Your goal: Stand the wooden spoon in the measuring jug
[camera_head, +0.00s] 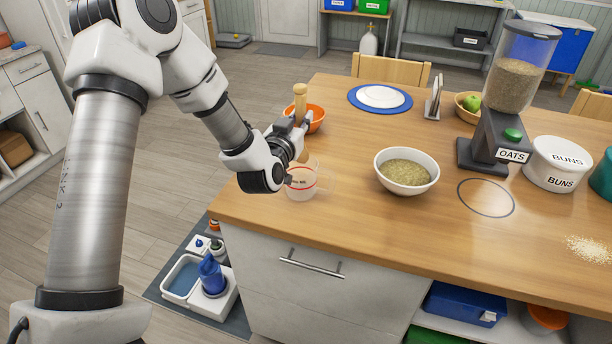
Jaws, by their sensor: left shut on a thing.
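The wooden spoon (300,98) is upright in my left gripper (304,122), which is shut on it. Its thick pale end points up, and a short piece of it shows below the fingers. The clear measuring jug (301,184) with a red line stands near the table's left front edge. The gripper is above and slightly behind the jug in the picture. The gripper and wrist hide part of the spoon, and I cannot tell whether its lower end is inside the jug. My right gripper is not in view.
An orange bowl (317,117) stands just behind the gripper. A white bowl of grain (378,168) stands right of the jug. An oats dispenser (485,140) and a buns tin (560,163) are further right. The wooden table (350,220) is clear in front of the white bowl.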

